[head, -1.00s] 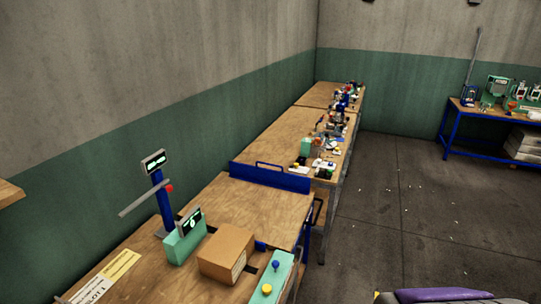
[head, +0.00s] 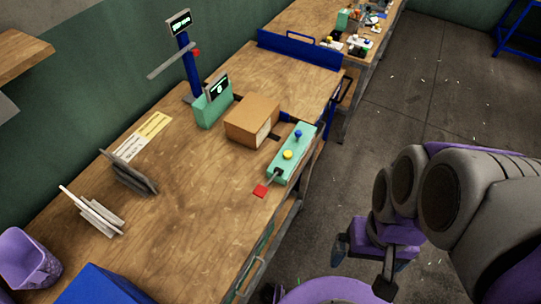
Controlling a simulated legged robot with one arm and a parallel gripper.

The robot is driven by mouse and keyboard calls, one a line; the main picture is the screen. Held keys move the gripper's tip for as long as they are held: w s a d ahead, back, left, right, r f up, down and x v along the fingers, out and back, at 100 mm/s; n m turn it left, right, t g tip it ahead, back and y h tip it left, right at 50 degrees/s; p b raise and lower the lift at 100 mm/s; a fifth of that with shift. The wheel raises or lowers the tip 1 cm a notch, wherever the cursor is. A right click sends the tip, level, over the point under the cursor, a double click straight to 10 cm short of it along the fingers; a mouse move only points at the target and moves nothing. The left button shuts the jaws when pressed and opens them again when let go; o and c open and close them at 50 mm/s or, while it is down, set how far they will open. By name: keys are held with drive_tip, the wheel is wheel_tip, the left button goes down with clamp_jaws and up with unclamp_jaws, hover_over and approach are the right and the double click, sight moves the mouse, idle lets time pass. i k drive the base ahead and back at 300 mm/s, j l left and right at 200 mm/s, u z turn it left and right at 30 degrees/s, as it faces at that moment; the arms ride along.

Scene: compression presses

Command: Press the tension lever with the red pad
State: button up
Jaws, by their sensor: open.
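The rod comes from the near end of a long green control box (head: 293,152) at the table's right edge. My gripper (head: 364,268) is at the lower right, beyond the table's edge and over the floor. It is open, with nothing seen between its fingers. It is apart from the red pad, to its right and lower in the picture.
A cardboard box (head: 249,121) sits left of the control box. Behind it stand a green display unit (head: 212,107) and a blue post (head: 187,65) with a red knob. Grey plates (head: 130,175), a purple bin (head: 27,258) and a blue box (head: 103,285) are at left. Table around the pad is clear.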

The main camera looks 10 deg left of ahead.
sight(260, 191)
drive_tip(key=l+u, duration=0.25)
drive_tip(key=u, duration=0.2)
drive_tip(key=l+u, duration=0.3)
drive_tip(key=u, duration=0.15)
drive_tip(key=l+u, duration=0.3)
drive_tip(key=u, duration=0.15)
drive_tip(key=k+l+z, duration=0.15)
